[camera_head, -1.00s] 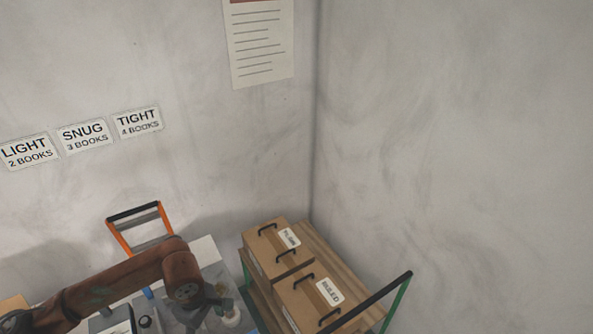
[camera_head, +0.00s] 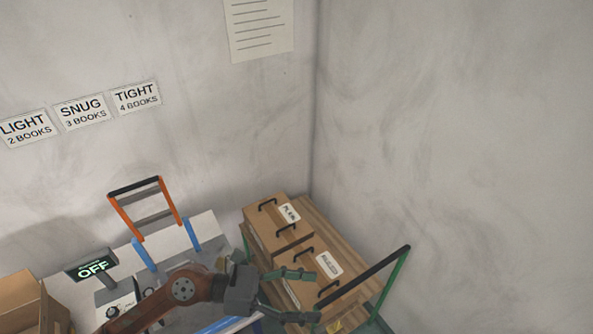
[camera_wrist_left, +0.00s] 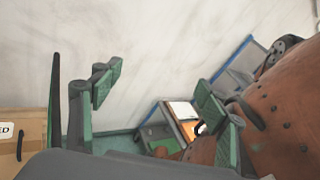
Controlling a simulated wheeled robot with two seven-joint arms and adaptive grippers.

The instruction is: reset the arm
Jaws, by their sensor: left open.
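My left arm comes in from the bottom left of the head view. Its left gripper (camera_head: 296,294) is open, with green finger pads apart and nothing seen between them. It hovers in front of the cardboard boxes. In the left wrist view the open fingers (camera_wrist_left: 158,95) frame the wall and a patch of green floor. My right gripper is not in view.
Two labelled cardboard boxes (camera_head: 274,238) sit on a wooden pallet beside a green cart handle (camera_head: 393,284). A white table (camera_head: 205,232) holds an orange frame (camera_head: 113,204) and an OFF display (camera_head: 92,265). Another cardboard box (camera_head: 22,297) stands at left.

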